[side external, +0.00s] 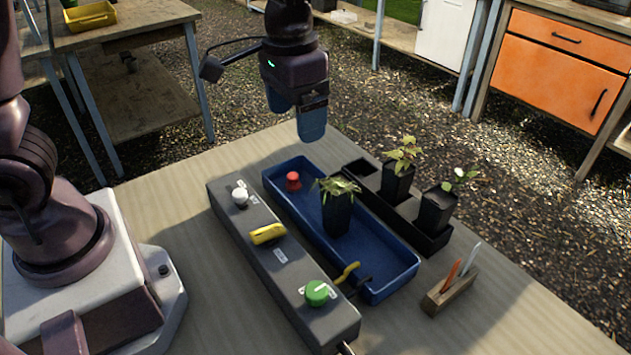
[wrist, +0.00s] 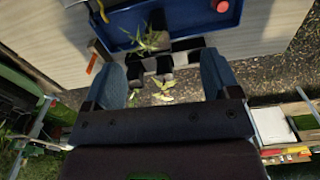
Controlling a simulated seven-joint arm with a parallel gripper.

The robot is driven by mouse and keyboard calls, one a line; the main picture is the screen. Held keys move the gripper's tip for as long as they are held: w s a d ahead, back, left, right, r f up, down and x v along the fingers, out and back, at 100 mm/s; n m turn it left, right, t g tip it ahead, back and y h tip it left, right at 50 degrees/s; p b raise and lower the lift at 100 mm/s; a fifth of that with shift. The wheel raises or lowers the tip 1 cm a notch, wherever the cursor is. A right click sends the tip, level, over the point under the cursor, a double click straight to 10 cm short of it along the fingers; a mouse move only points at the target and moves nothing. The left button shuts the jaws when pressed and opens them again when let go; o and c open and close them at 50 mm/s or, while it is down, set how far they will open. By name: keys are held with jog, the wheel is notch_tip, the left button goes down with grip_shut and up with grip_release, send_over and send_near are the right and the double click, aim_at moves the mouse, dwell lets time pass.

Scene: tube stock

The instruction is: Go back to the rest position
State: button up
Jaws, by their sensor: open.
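My gripper (side external: 296,122) hangs in the air above the far end of the blue tray (side external: 398,284), its blue fingers apart with nothing between them. In the wrist view my gripper (wrist: 168,80) shows two spread blue fingers, with potted plants visible below.
A grey control box (side external: 262,262) with white, yellow and green controls lies beside the tray. A black planter (side external: 435,243) with two seedlings stands on the other side. A wooden block (side external: 450,290) holds an orange and a white stick. Air around my gripper is clear.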

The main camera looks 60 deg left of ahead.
jog(key=s+a+r+t, duration=0.2)
jog(key=s+r, duration=0.2)
jog(key=s, duration=0.3)
jog(key=s+a+r+t, duration=0.3)
jog(key=s+r, duration=0.1)
jog(key=s, duration=0.3)
jog(key=shift+s+a+r+n, duration=0.15)
jog(key=shift+r+n, duration=0.1)
jog(key=shift+n, duration=0.15)
